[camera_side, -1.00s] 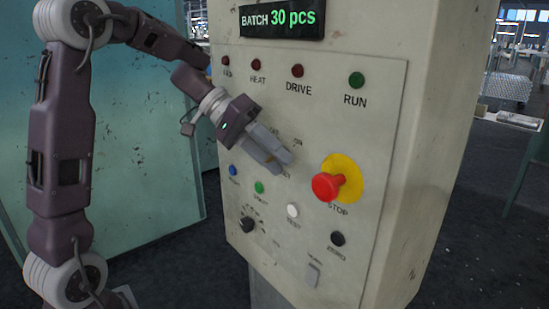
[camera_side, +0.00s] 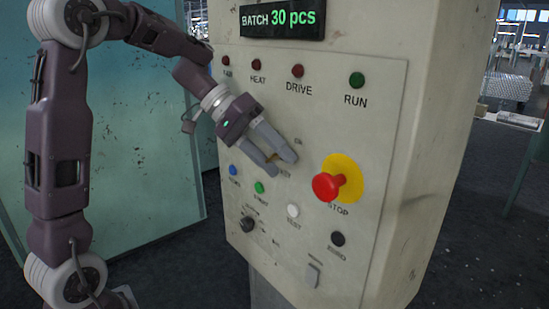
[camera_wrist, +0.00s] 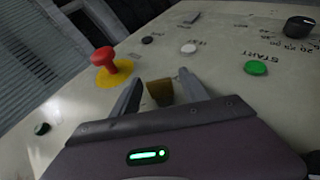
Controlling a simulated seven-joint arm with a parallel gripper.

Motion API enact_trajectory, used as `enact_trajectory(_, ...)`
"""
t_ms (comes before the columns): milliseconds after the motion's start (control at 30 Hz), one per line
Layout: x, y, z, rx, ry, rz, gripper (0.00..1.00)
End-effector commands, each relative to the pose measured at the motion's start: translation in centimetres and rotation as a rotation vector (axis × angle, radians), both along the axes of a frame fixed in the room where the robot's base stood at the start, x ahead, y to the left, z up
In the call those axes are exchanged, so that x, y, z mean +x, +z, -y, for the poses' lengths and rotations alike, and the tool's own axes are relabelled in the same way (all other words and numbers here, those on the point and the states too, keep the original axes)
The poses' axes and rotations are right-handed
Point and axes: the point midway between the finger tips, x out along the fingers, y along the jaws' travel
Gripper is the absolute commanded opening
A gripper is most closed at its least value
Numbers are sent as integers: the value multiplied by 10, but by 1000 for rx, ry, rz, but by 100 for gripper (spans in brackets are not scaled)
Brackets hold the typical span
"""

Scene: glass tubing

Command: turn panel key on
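The panel key (camera_wrist: 160,92) is a small brass-coloured piece standing out from the panel, between my two fingers in the wrist view. In the side view it is mostly hidden behind the fingers. My gripper (camera_side: 282,164) is at the panel face, left of the red stop button. Its fingers are spread, and the wrist view shows my gripper (camera_wrist: 161,79) with one finger on each side of the key. A gap shows on the left of the key; whether the right finger touches it I cannot tell. An "ON" mark (camera_side: 298,140) sits above the fingertips.
The red mushroom stop button (camera_side: 328,186) on a yellow disc sticks out close to the right of my fingers. Below are blue, green, white and black buttons and a black dial (camera_side: 247,224). Indicator lamps (camera_side: 297,71) line the top.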

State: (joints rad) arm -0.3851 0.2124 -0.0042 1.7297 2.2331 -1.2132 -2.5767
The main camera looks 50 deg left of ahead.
Motion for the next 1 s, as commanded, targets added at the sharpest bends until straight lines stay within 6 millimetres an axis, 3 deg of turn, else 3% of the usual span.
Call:
enact_trajectory(167,-1,2,-2,0,0,0,53)
enact_trajectory(533,-25,44,-43,1,1,2,53)
enact_trajectory(1000,-27,47,-46,0,0,0,53)
